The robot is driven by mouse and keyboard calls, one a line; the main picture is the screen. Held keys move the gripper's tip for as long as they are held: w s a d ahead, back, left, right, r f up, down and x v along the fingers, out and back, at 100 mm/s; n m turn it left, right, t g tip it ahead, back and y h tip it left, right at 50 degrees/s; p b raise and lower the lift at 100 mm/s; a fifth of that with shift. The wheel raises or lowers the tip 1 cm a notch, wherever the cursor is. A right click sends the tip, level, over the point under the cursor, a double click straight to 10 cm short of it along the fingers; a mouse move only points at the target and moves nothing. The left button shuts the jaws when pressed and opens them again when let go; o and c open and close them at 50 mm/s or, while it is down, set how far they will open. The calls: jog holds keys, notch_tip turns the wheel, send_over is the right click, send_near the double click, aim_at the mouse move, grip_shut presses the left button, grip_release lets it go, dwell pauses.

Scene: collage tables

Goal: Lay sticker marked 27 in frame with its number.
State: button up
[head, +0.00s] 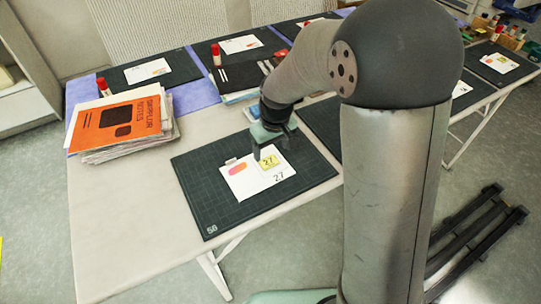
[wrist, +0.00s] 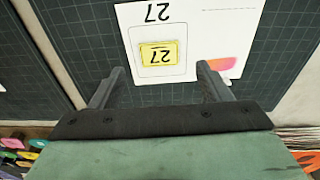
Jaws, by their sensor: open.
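The yellow sticker marked 27 (head: 269,161) lies on a white card (head: 248,188) on a dark green cutting mat (head: 203,205). In the wrist view the sticker (wrist: 160,55) is flat inside a thin printed frame (wrist: 134,74), with card showing around it. The number 27 (wrist: 157,12) is printed beside that frame. My gripper (wrist: 162,72) is open and empty, its two fingers apart on either side of the frame's near edge. In the head view my gripper (head: 266,149) is over the card's far edge; its exact height is hard to tell.
An orange book (head: 117,122) lies on a paper stack at the table's left. A pink-orange shape (head: 238,169) is printed on the card. A glue stick (head: 216,55) and other mats with cards stand farther back. The table's front left is clear.

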notch_tip(320, 180, up, 6)
jog(key=s+d+m, duration=0.2)
jog(key=s+d, duration=0.2)
jog(key=s, duration=0.3)
jog(key=s+d+r+m, duration=0.1)
jog(key=s+d, duration=0.3)
jog(key=s, duration=0.4)
jog(key=s+d+m+g, duration=0.1)
jog(key=s+d+m, duration=0.1)
jog(key=s+d, duration=0.3)
jog(key=shift+s+r+m+h, duration=0.25)
jog(key=shift+s+m+h, duration=0.15)
jog(key=shift+s, duration=0.75)
